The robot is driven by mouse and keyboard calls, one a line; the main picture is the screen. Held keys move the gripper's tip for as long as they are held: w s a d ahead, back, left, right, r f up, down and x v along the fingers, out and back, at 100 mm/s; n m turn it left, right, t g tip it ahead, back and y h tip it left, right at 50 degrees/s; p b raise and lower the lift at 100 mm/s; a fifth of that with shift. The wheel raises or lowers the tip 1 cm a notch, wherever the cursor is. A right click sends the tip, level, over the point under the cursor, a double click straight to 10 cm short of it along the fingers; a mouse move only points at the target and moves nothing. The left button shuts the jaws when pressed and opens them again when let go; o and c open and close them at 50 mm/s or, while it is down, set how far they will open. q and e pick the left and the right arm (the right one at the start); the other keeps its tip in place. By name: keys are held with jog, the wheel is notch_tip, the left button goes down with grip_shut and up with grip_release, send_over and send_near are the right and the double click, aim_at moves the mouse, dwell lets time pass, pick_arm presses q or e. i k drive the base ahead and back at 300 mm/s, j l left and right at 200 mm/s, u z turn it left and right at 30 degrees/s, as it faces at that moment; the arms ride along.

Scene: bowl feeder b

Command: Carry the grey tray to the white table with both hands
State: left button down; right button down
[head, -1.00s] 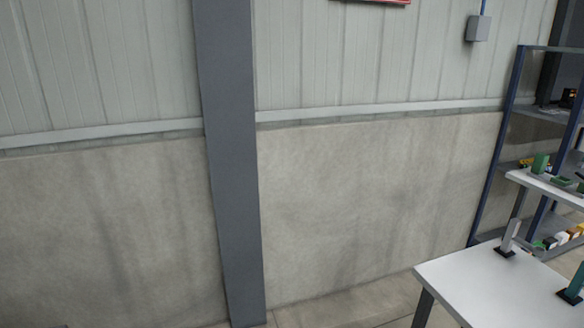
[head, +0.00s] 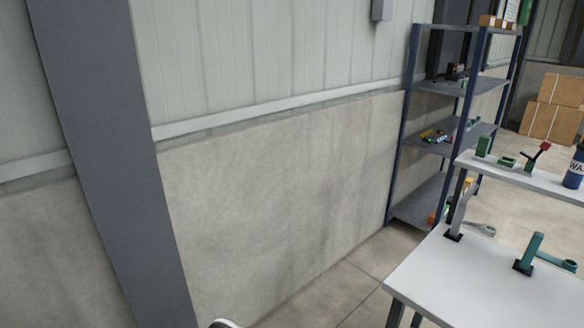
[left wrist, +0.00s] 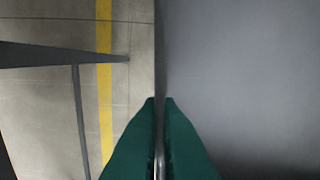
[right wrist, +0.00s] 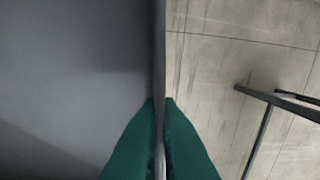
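The grey tray fills the right half of the left wrist view (left wrist: 245,80) and the left half of the right wrist view (right wrist: 75,60). My left gripper (left wrist: 160,103) has its green fingers closed on one thin wall of it. My right gripper (right wrist: 160,103) is closed on another wall in the same way. Floor shows beside the tray in both wrist views. A white table (head: 480,300) stands at the lower right of the head view. Neither gripper nor the tray can be made out in the head view.
A grey pillar (head: 100,130) and a concrete wall (head: 270,190) stand at the left and middle. Blue-framed shelving (head: 398,150) is behind the table. Teal tools (head: 528,255) stand on the white table. A second white surface (head: 545,187) holds green parts and a blue bottle (head: 574,170).

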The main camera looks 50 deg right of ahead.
aim_at(492, 305)
jog(key=i+z, duration=0.15)
jog(key=z, duration=0.3)
jog(key=i+j+z, duration=0.1)
jog(key=z, duration=0.35)
jog(key=i+z, duration=0.1)
jog(key=z, duration=1.2)
